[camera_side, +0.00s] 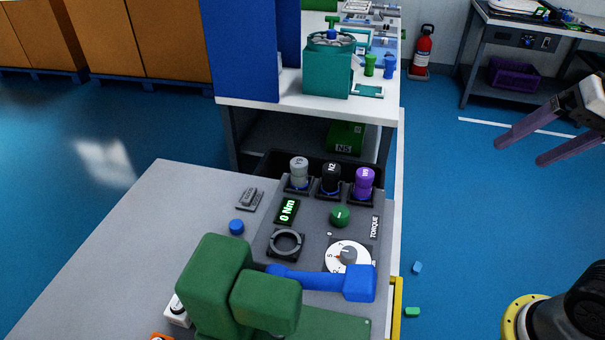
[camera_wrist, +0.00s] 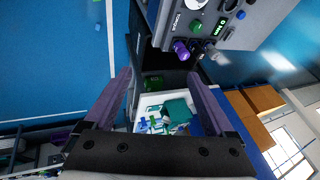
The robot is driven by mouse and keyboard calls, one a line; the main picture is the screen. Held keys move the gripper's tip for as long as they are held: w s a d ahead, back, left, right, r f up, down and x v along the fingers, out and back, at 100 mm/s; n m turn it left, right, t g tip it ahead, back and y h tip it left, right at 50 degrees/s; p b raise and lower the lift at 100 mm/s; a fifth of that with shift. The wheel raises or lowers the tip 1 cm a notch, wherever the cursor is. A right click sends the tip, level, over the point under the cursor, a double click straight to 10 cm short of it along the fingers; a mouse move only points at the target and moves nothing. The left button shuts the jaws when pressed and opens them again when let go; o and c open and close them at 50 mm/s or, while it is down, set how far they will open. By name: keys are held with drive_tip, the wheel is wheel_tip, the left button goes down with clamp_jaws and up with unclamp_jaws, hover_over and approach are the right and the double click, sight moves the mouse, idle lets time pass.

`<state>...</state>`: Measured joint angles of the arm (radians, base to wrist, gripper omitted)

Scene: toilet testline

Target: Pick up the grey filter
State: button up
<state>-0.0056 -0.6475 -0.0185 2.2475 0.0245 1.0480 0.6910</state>
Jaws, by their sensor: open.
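The grey filter (camera_side: 299,170) stands upright in the left slot of a row of three at the back of the torque panel (camera_side: 312,222). It also shows small near the top of the wrist view (camera_wrist: 211,53). A black filter (camera_side: 331,178) and a purple filter (camera_side: 364,182) stand to its right in the side view. My gripper (camera_side: 518,152) is open and empty, well to the right of the filters and above the floor. Its two purple fingers also show in the wrist view (camera_wrist: 158,76), spread wide with nothing between them.
A green and blue machine part (camera_side: 240,285) stands at the panel's front. A blue cap (camera_side: 236,227) lies left of the panel. A white table (camera_side: 240,103) with a teal box (camera_side: 326,70) stands behind. Open floor lies between my gripper and the panel.

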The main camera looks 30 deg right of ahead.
drive_tip(key=w+a+r+m+g, duration=0.15)
drive_tip(key=w+r+m, duration=0.3)
drive_tip(key=w, duration=0.45)
drive_tip(key=w+a+r+m, duration=0.2)
drive_tip(key=w+r+m, duration=0.25)
drive_tip(key=w, duration=0.55)
drive_tip(key=m+g+y, duration=0.1)
drive_tip(key=m+g, duration=0.2)
drive_tip(key=m, duration=0.1)
hover_over(298, 172)
drive_tip(key=d, duration=0.4)
wheel_tip(298, 172, down, 16)
drive_tip(key=shift+n+g, duration=0.4)
drive_tip(key=shift+g, duration=0.15)
drive_tip(key=a+f, duration=0.1)
drive_tip(key=f, duration=0.4)
drive_tip(key=w+f, duration=0.1)
drive_tip(key=f, duration=0.4)
drive_tip(key=a+f, duration=0.1)
drive_tip(key=f, duration=0.4)
drive_tip(key=shift+w+a+f, duration=0.15)
drive_tip(key=shift+a+f, duration=0.2)
drive_tip(key=shift+w+a+f, duration=0.1)
drive_tip(key=shift+w+f, duration=0.05)
drive_tip(key=shift+f, duration=1.25)
drive_tip(key=shift+w+a+f, duration=0.1)
drive_tip(key=shift+f, duration=1.25)
clamp_jaws()
